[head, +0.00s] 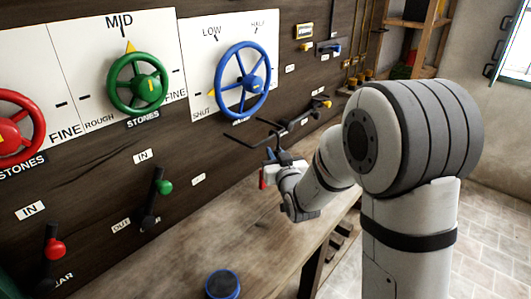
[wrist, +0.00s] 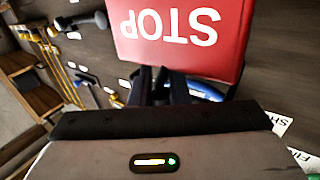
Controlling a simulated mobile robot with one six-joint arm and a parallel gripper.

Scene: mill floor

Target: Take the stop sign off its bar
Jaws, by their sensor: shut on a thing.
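The red stop sign (wrist: 185,35), lettered STOP in white, fills the top of the wrist view, upside down. My gripper (wrist: 165,85) is shut on its near edge. In the head view only a thin red strip of the sign (head: 262,179) shows beside my gripper (head: 279,160), in front of the board and above the bench. A thin dark bar (head: 241,142) sticks out from the board just above and left of my gripper. I cannot tell whether the sign still touches the bar; my fingers and wrist hide that part.
The dark board carries a red handwheel (head: 38,122), a green handwheel (head: 149,88), a blue handwheel (head: 252,82), and levers with green (head: 165,187) and red (head: 55,249) knobs. A blue-rimmed round pot (head: 222,284) stands on the wooden bench (head: 185,255). The bench middle is clear.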

